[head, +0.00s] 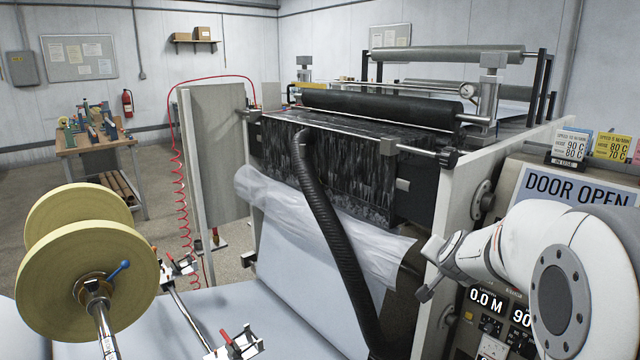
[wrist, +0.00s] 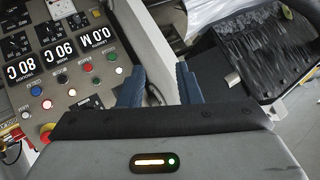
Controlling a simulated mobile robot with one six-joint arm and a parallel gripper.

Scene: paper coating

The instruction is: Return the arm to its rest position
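My white arm reaches in from the right side of the head view, in front of the machine's control panel (head: 490,325). My gripper (head: 432,268) is at its left end, near the right side of the coating machine (head: 330,165). In the wrist view my gripper (wrist: 159,76) shows two blue fingers standing apart with nothing between them, so it is open and empty. The panel (wrist: 75,60) with lit displays and buttons lies left of the fingers in that view. The fingers' contact with anything cannot be seen.
A black hose (head: 325,215) runs down the machine's front, beside crumpled clear film (head: 285,205). A large yellow-edged reel (head: 85,270) stands at the left front. A "DOOR OPEN" screen (head: 575,188) sits behind my arm. Open floor shows at the left, near a workbench (head: 95,145).

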